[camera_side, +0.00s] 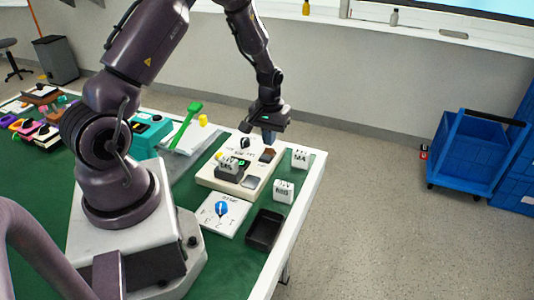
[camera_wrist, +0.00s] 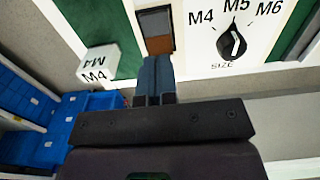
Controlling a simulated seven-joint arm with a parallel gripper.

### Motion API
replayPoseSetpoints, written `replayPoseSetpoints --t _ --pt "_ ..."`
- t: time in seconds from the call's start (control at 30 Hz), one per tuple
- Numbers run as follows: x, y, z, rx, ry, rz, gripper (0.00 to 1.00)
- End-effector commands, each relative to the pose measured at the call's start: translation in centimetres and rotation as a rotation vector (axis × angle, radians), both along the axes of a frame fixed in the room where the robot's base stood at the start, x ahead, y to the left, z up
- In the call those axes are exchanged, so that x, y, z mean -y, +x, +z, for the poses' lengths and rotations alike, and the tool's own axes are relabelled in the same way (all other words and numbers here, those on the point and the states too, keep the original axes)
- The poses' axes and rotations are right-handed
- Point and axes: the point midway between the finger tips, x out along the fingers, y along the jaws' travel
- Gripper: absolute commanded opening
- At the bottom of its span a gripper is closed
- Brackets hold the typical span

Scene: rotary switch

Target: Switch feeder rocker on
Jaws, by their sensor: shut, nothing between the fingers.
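The rocker (camera_side: 268,154) is a small brown switch at the back right of a cream panel (camera_side: 208,181). My gripper (camera_side: 268,138) is shut and empty, pointing down just above the rocker. In the wrist view, my gripper (camera_wrist: 155,72) has its blue-grey fingertips at the rocker's near edge. I cannot tell whether they touch it. Which way the rocker is tipped is unclear.
A black SIZE knob (camera_wrist: 232,42) marked M4, M5, M6 is beside the rocker. A white M4 cube (camera_side: 300,158) stands right of the panel, another white cube (camera_side: 284,190) nearer. A blue knob (camera_side: 221,208) and black tray (camera_side: 264,230) are in front.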

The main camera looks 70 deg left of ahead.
Motion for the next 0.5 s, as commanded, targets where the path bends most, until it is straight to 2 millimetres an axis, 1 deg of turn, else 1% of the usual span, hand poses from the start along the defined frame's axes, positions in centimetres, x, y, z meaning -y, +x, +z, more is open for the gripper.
replayPoseSetpoints --t 0.5 --pt "-0.01 0.01 -0.47 0.0 0.0 0.0 0.0"
